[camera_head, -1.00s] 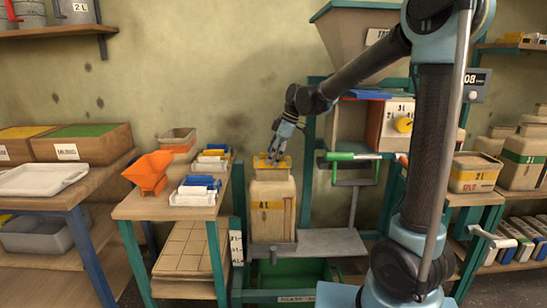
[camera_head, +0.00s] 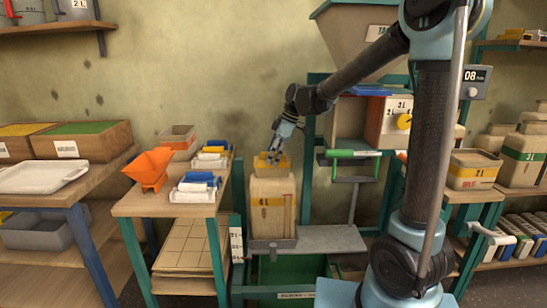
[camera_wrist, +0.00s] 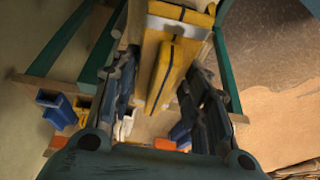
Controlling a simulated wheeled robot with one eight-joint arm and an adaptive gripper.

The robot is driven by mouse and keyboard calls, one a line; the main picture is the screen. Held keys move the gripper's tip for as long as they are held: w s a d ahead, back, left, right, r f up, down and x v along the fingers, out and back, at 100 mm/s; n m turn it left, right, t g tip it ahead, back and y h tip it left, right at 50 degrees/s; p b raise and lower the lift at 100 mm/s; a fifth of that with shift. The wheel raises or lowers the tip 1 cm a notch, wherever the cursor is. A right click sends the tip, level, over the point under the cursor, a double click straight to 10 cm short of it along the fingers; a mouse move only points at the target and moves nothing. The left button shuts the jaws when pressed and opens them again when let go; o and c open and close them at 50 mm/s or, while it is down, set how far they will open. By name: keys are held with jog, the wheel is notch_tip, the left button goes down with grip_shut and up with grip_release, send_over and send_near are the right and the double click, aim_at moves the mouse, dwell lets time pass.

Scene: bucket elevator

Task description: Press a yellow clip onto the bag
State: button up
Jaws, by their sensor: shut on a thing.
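The tan bag (camera_head: 272,205) with a yellow label stands upright on a grey platform in the head view. A yellow clip (camera_head: 262,162) is at the bag's folded top. My gripper (camera_head: 276,155) reaches down from above and is at the clip. In the wrist view my gripper's fingers (camera_wrist: 162,100) stand either side of a long yellow clip (camera_wrist: 167,72). My gripper is shut on the clip. Another yellow piece with a dark line (camera_wrist: 184,12) shows just beyond it. I cannot tell how firmly the clip grips the bag.
A wooden side table at the left holds an orange scoop (camera_head: 149,168) and trays of blue, white and yellow clips (camera_head: 197,187). A green-handled lever (camera_head: 352,154) is right of the bag. A hopper (camera_head: 357,35) hangs above. Shelves with more bags stand at the far right.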

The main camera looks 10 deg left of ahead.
jog(key=shift+f, duration=0.65)
dwell(0.4)
jog(key=o, duration=1.1)
jog(key=shift+r, duration=0.1)
jog(key=shift+v, duration=3.65)
